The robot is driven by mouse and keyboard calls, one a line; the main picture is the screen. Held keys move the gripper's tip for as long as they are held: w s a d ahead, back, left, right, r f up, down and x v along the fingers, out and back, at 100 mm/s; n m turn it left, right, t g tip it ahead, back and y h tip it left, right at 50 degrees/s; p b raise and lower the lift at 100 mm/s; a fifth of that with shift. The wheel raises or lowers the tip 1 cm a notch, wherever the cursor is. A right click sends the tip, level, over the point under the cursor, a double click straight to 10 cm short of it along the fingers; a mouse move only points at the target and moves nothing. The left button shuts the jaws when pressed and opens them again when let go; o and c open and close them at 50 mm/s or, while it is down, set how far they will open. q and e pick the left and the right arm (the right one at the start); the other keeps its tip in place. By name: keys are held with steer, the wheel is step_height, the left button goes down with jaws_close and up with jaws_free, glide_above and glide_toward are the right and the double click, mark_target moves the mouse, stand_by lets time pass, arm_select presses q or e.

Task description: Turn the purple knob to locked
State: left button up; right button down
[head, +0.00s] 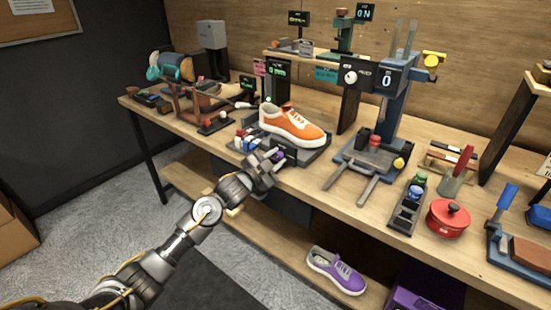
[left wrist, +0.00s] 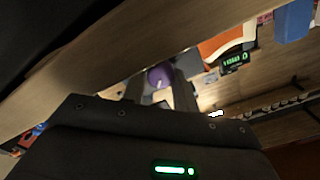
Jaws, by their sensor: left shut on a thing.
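The purple knob (left wrist: 159,77) sits between the fingers of my left gripper in the left wrist view. In the head view my left gripper (head: 268,163) reaches the front of the dark fixture (head: 308,154) under the orange sneaker and is shut on the purple knob (head: 279,156), mostly hidden by the fingers. The orange sneaker (head: 291,126) rests on that fixture. The knob's markings are too small to read. My right gripper is not in view.
Small coloured bottles (head: 246,141) stand just left of the fixture. A display (head: 277,78) with green text stands behind the sneaker. A press-like stand (head: 378,140) is to the right, with a red pot (head: 447,218) beyond. A purple sneaker (head: 335,270) lies on the lower shelf.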

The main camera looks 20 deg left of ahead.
arm_select(q)
steer(key=m, duration=0.2)
steer(key=shift+f+m, duration=0.1)
steer(key=shift+m, duration=0.3)
steer(key=m+b, duration=0.1)
steer(key=m, duration=0.2)
steer(key=shift+d+m, duration=0.1)
steer(key=shift+m, duration=0.2)
steer(key=shift+f+m+b, duration=0.1)
steer(key=shift+m+b, duration=0.2)
steer(key=shift+m, duration=1.3)
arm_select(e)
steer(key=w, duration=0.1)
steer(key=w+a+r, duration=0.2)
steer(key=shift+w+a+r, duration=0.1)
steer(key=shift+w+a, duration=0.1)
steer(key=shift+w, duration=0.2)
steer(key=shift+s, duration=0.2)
arm_select(q)
steer(key=o, duration=0.8)
steer(key=shift+o, duration=0.7)
steer(key=shift+s, duration=0.1)
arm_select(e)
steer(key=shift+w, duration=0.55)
